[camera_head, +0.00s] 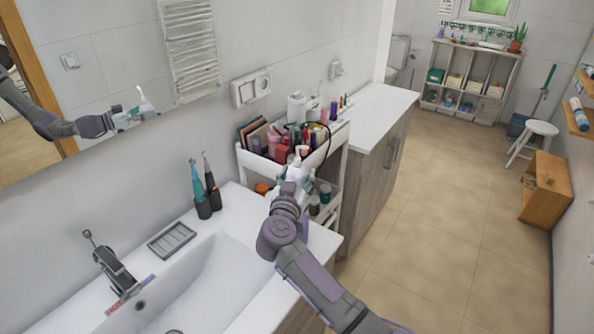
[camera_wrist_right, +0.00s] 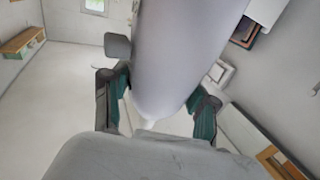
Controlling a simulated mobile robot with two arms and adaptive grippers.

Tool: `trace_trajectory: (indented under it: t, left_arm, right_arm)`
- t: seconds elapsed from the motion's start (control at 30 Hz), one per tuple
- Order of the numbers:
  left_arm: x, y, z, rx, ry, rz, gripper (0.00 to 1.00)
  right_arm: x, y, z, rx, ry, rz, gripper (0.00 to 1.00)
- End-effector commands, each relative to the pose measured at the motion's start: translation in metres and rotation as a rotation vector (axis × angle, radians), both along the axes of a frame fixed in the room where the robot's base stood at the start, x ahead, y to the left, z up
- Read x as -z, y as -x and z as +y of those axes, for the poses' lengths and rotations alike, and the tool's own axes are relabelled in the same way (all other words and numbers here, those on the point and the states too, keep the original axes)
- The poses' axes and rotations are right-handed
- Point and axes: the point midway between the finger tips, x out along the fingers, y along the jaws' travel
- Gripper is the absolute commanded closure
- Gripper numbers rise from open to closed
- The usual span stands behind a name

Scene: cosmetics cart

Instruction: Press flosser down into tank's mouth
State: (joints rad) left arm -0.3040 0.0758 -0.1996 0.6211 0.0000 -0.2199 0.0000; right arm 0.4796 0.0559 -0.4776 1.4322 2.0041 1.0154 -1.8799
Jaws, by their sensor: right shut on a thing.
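My right gripper (camera_head: 293,178) is at the near side of the cosmetics cart, in front of its top tray. It is shut on a pale flosser, whose white upper end (camera_head: 301,151) sticks up above the fingers. In the right wrist view the flosser (camera_wrist_right: 180,55) is a large smooth grey-lavender body between the two dark green-padded fingers (camera_wrist_right: 158,108). I cannot pick out the tank's mouth for certain, and the gripper hides what lies behind it. My left gripper is not in view.
The white cart tray (camera_head: 258,163) holds several bottles and tubes. A white container (camera_head: 297,108) stands at its back. Two toothbrush-like handles (camera_head: 205,190) stand by the sink (camera_head: 215,275). A mirror (camera_head: 120,45) reflects an arm.

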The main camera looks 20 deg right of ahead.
Motion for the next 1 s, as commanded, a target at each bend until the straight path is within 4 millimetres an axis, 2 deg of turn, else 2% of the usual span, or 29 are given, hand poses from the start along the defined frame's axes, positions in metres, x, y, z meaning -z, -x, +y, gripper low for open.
trace_trajectory:
  t: [0.1,0.4,0.6,1.0]
  left_arm:
    - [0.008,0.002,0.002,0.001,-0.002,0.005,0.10]
    - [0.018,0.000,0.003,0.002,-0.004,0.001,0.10]
    - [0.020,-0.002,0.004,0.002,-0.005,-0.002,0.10]
    - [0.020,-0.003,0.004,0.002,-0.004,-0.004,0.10]
  right_arm:
    - [0.017,0.000,0.000,-0.001,0.001,0.002,0.87]
    - [0.042,0.000,0.000,0.000,0.001,0.000,0.87]
    - [0.048,0.000,0.000,-0.001,0.000,0.000,0.87]
    - [0.049,0.000,0.000,-0.001,0.000,0.000,0.87]
